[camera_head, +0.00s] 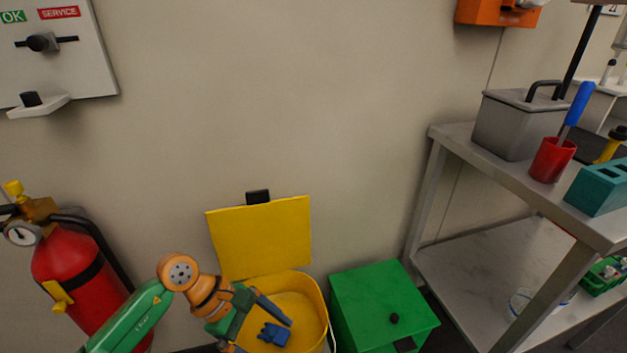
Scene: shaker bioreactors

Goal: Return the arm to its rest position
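My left arm, green and orange, comes in from the lower left. Its gripper (262,332) is over the yellow bin (318,305), with its fingers spread apart. A small blue object (275,335) shows inside the bin, just beyond the fingers and apparently apart from them. The bin's yellow lid (260,238) stands raised against the wall. The lower finger is partly cut off by the bottom edge of the picture. My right arm and gripper are not in view.
A red fire extinguisher (70,265) stands left, close to my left arm. A green lidded box (380,305) is right of the bin. A metal shelf table (500,180) at right holds a grey container (515,125), a red cup (552,160) and a teal rack (600,187).

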